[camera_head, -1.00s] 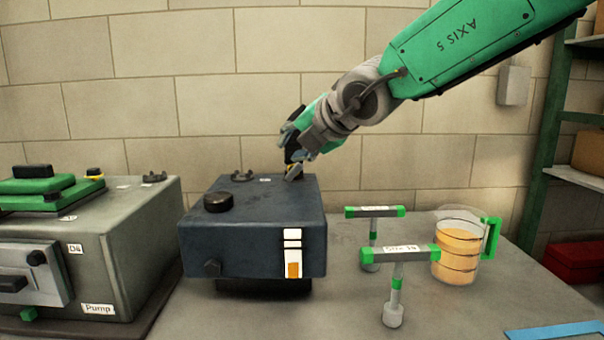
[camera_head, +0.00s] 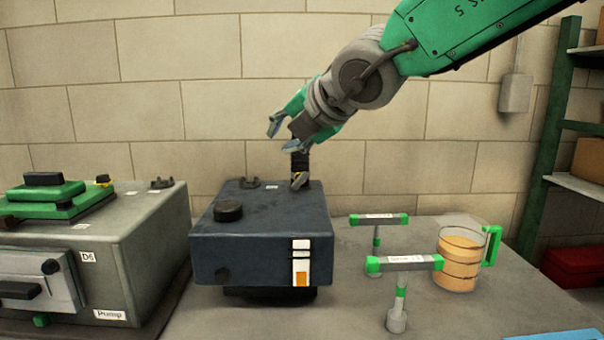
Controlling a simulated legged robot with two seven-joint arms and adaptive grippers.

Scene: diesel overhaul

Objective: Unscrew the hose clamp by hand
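A dark blue-black box (camera_head: 262,233) stands on the grey bench. At its back right corner a short upright black fitting (camera_head: 300,163) has a thin yellowish band and a grey piece (camera_head: 299,181) at its foot. I cannot clearly make out a hose clamp at this size; it may be part of this fitting. My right gripper (camera_head: 281,140) comes in from the upper right, just above and left of the fitting's top. Its fingers are spread, with nothing seen between them. Whether one finger touches the fitting is unclear. My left gripper is not in view.
A grey pump unit (camera_head: 150,240) with a green top stands left of the box. Two green-ended T-handle tools (camera_head: 404,263) (camera_head: 379,219) and a jug of orange liquid (camera_head: 460,265) stand to the right. A brick wall is behind; a shelf (camera_head: 575,185) is far right.

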